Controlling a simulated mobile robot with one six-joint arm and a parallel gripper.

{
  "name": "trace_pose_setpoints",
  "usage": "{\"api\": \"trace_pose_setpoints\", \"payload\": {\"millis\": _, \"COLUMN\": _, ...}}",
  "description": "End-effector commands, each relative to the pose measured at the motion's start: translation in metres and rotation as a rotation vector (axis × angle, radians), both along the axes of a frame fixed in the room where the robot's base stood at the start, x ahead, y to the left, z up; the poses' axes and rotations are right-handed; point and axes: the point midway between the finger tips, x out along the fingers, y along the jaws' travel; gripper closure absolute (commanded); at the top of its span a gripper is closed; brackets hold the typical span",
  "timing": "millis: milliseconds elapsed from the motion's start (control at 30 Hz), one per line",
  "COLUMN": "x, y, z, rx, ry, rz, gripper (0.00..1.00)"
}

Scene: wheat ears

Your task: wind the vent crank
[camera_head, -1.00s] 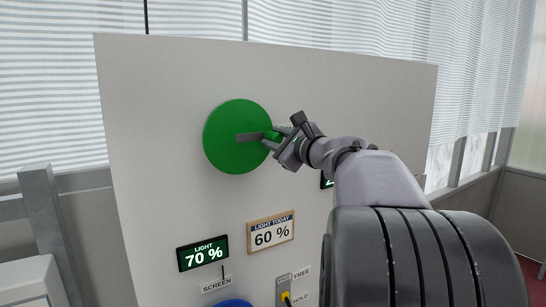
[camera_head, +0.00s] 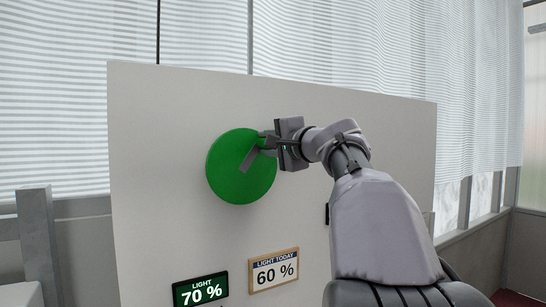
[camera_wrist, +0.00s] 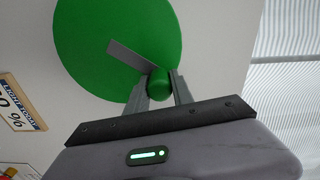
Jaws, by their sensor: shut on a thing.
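The vent crank is a green disc (camera_head: 232,181) on the white panel, with a grey crank arm (camera_head: 252,157) running from its middle to the upper right. In the wrist view the disc (camera_wrist: 98,38) fills the top left, and the green knob (camera_wrist: 159,82) at the end of the grey arm (camera_wrist: 130,53) sits between my two fingers. My gripper (camera_wrist: 159,88) is shut on the knob. In the head view my gripper (camera_head: 268,142) is at the disc's upper right edge and mostly hides the knob.
Below the disc, the panel (camera_head: 150,130) carries a LIGHT display (camera_head: 200,290) reading 70 % and a framed LIGHT TODAY sign (camera_head: 274,269) reading 60 %. A grey post (camera_head: 38,245) stands at the left. Ribbed light screens (camera_head: 400,50) hang behind the panel.

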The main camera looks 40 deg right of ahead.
Motion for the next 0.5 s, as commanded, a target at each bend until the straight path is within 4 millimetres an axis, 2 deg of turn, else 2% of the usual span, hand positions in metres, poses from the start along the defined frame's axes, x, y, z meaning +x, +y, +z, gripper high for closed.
{"api": "trace_pose_setpoints", "payload": {"millis": 500, "x": 0.007, "y": 0.03, "z": 0.012, "rx": -0.432, "ry": 0.102, "rz": 0.0, "gripper": 1.0}}
